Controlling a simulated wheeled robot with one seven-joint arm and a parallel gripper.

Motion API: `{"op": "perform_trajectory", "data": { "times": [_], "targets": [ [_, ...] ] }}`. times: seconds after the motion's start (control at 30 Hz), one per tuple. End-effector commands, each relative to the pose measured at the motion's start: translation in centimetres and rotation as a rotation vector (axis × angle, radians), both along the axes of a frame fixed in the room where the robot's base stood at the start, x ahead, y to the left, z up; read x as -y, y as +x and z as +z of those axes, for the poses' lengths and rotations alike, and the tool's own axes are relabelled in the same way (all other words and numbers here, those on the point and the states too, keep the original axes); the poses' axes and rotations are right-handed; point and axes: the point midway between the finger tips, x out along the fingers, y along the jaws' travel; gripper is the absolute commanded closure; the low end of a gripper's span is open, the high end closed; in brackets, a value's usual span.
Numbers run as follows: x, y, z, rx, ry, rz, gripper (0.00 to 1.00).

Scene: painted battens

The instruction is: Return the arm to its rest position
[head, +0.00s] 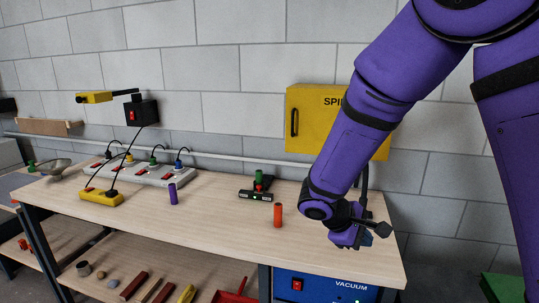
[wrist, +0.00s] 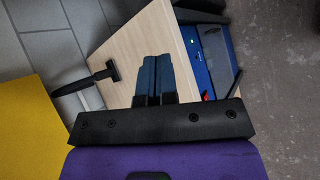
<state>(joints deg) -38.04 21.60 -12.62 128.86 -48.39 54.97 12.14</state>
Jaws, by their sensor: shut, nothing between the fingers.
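My gripper (head: 366,239) hangs over the right end of the wooden workbench (head: 225,225), at the end of my bent purple arm. In the wrist view my gripper (wrist: 153,58) shows its two dark blue fingers side by side, closed with nothing between them. The bench top (wrist: 122,55) shows behind the fingers there. From these frames I cannot tell the exact height of the gripper above the bench.
An orange cylinder (head: 278,216) stands left of my gripper. A green cylinder (head: 258,177) stands at a black device, and a purple cylinder (head: 172,194) farther left. A yellow wall cabinet (head: 309,118) is behind my arm. A blue vacuum unit (head: 325,286) sits below the bench.

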Motion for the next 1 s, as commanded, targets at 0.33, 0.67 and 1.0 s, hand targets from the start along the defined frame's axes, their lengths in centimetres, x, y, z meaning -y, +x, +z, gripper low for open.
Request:
{"op": "perform_trajectory", "data": {
  "times": [0.33, 0.67, 1.0],
  "targets": [
    [4.5, -4.7, 7.8, 0.112, 0.280, -0.253, 1.00],
    [7.4, -10.3, 13.8, 0.248, 0.532, -0.442, 1.00],
    [8.7, -16.8, 18.4, 0.426, 0.771, -0.583, 1.00]
  ]
}}
